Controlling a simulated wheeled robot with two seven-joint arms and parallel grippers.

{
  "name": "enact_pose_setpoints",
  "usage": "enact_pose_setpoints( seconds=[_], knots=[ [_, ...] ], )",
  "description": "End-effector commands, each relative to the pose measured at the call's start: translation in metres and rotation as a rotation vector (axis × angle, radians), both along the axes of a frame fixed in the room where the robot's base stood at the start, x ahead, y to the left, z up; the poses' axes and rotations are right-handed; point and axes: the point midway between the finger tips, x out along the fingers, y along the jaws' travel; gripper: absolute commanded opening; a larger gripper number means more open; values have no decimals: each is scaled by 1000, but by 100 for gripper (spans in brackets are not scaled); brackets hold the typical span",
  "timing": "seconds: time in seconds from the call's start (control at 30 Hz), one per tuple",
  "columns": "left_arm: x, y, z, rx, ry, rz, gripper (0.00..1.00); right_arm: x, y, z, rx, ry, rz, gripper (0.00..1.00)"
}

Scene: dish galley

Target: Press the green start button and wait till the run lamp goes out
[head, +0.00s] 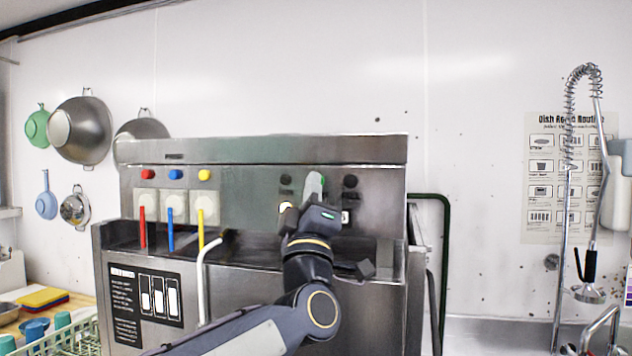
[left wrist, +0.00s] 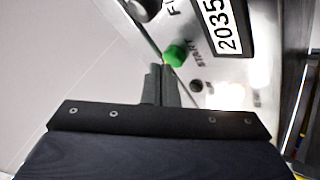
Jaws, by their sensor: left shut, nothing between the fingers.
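The green start button (left wrist: 176,54) shows in the left wrist view beside the word START. In the head view my left gripper (head: 315,184) stands in front of the machine's control panel and hides the button. The gripper is shut and empty. In the left wrist view its closed fingertips (left wrist: 161,70) are right by the button's edge; I cannot tell whether they touch it. A lamp (head: 286,207) glows pale yellow on the panel, just left of the gripper; its label is unreadable. A bright glow also shows in the left wrist view (left wrist: 232,95). My right gripper is not in view.
A number display (left wrist: 222,25) sits beside the button. Red, blue and yellow levers (head: 171,230) stand at the panel's left, with a bent pale handle (head: 205,275) below. A dish rack (head: 70,338) is at lower left, a spray tap (head: 588,290) at right.

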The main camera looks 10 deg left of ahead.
Motion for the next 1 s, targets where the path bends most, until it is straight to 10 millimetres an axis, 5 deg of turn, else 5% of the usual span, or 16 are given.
enact_pose_setpoints(
  seconds=[1.0],
  knots=[
    [7,-1,-1,1,1,-1,0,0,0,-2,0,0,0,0]
  ],
)
